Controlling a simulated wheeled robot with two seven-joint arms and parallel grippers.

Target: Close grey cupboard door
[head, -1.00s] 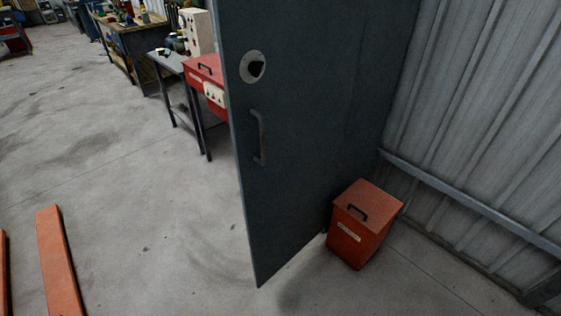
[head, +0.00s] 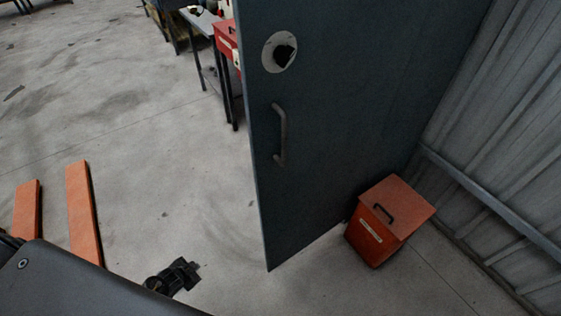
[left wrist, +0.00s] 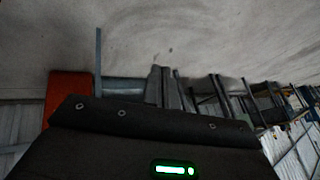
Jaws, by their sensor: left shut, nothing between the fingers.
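The grey cupboard door (head: 340,110) stands open and upright in the middle of the head view. It has a pull handle (head: 281,135) near its left edge and a round plate with a dark centre (head: 280,52) above that. My left gripper (head: 188,272) is low in the head view, left of the door's lower corner and apart from it. It is shut and empty. My right gripper is not in view. The cupboard's inside is not visible.
An orange-red lidded bin (head: 385,228) stands on the floor against the door's right side, near the corrugated wall (head: 500,130). Orange forks (head: 84,210) lie at the left. A table with a red box (head: 228,45) stands behind the door.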

